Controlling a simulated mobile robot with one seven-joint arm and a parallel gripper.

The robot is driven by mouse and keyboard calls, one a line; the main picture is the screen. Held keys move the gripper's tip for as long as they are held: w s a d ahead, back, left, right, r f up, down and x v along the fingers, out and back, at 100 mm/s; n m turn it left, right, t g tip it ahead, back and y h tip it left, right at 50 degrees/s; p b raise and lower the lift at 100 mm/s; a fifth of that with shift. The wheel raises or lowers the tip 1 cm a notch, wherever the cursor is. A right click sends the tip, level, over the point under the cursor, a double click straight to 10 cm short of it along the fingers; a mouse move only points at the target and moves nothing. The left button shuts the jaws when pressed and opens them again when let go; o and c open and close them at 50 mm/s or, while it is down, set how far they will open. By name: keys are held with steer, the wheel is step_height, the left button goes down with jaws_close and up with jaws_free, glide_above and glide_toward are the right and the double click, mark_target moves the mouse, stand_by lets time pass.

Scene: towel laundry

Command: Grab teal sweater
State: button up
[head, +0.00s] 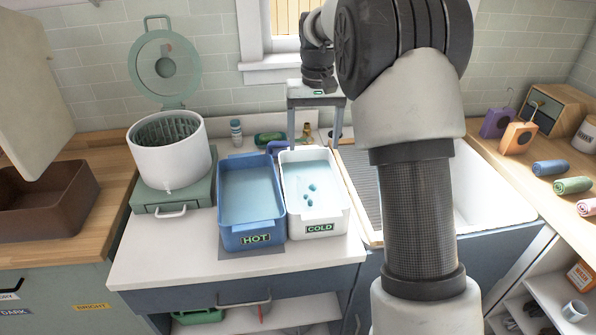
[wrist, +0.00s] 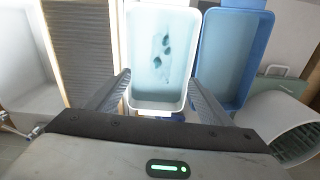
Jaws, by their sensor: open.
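No whole sweater shows plainly. Several dark teal patches (head: 309,197) show in the water of the white tub marked COLD (head: 319,228); I cannot tell whether they are one teal sweater partly under water. They also show in the wrist view (wrist: 163,50), inside the white tub (wrist: 157,106). My gripper (head: 316,138) is at the back edge of the COLD tub, above it, fingers pointing down. In the wrist view my gripper (wrist: 159,78) has its fingers spread on either side of the tub, with nothing between them but the view of the tub.
The blue HOT tub (head: 250,238) stands close left of the COLD tub. A white drum (head: 171,172) with a raised lid is further left. A washboard (head: 361,190) and sink (head: 490,190) lie right. Rolled cloths (head: 572,186) sit on the right counter.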

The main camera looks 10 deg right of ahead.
mark_target(309, 187)
steer(key=f, duration=0.4)
steer(key=w+f, duration=0.1)
steer(key=f, duration=0.8)
steer(key=shift+w+a+f, duration=0.1)
steer(key=shift+w+f, duration=0.1)
steer(key=shift+f, duration=0.1)
steer(key=shift+w+a+f, duration=0.1)
steer(key=shift+f, duration=1.45)
steer(key=shift+a+f, duration=0.1)
steer(key=shift+f, duration=1.4)
